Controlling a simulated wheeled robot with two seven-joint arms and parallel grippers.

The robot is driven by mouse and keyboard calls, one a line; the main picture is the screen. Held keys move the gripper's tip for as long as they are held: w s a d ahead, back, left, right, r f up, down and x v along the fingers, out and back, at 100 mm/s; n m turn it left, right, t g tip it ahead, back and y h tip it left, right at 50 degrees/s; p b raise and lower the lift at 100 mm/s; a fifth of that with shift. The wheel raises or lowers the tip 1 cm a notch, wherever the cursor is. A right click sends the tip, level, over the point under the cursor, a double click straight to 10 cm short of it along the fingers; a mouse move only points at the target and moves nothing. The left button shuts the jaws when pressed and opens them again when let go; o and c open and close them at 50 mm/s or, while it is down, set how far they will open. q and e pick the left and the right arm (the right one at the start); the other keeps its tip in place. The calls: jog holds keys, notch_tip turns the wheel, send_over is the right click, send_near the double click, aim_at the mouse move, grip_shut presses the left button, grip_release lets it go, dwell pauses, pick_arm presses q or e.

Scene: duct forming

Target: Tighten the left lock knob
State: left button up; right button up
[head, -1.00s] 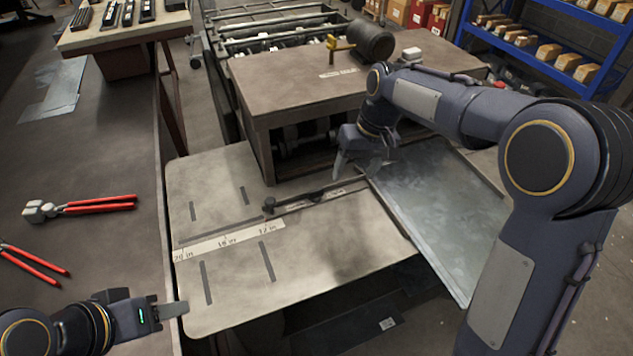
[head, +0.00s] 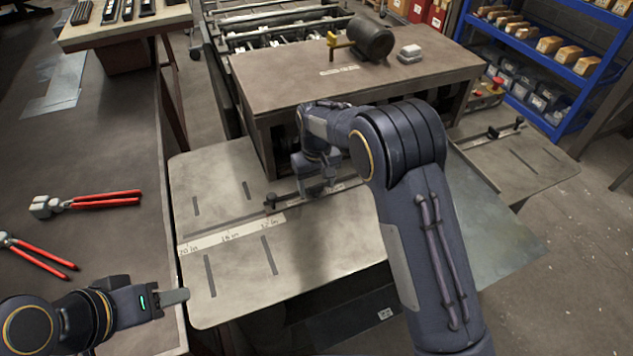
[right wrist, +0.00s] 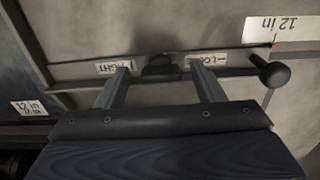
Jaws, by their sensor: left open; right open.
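The left lock knob (right wrist: 160,66) is a small dark knob on the guide bar of the left table wing (head: 235,285). In the right wrist view it sits between two upside-down white labels, seemingly "TIGHT" (right wrist: 116,67) and "LOOSE" (right wrist: 207,60). My right gripper (right wrist: 161,77) is open, its two fingers spread to either side of the knob, with no clear contact visible. In the head view my right gripper (head: 318,190) is over the guide bar and hides the knob. My left gripper (head: 178,298) is open and empty near the wing's front left corner.
A black ball-ended handle (right wrist: 272,73) stands beside the knob; it also shows in the head view (head: 270,202). The brown machine top (head: 350,80) rises just behind. Red-handled pliers (head: 95,202) lie on the left bench. A metal sheet (head: 495,240) is partly behind my right arm.

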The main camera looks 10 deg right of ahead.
jog(key=shift+f, duration=0.2)
jog(key=c, duration=1)
jog(key=shift+r+m, duration=0.1)
jog(key=shift+m, duration=0.7)
jog(key=o, duration=1)
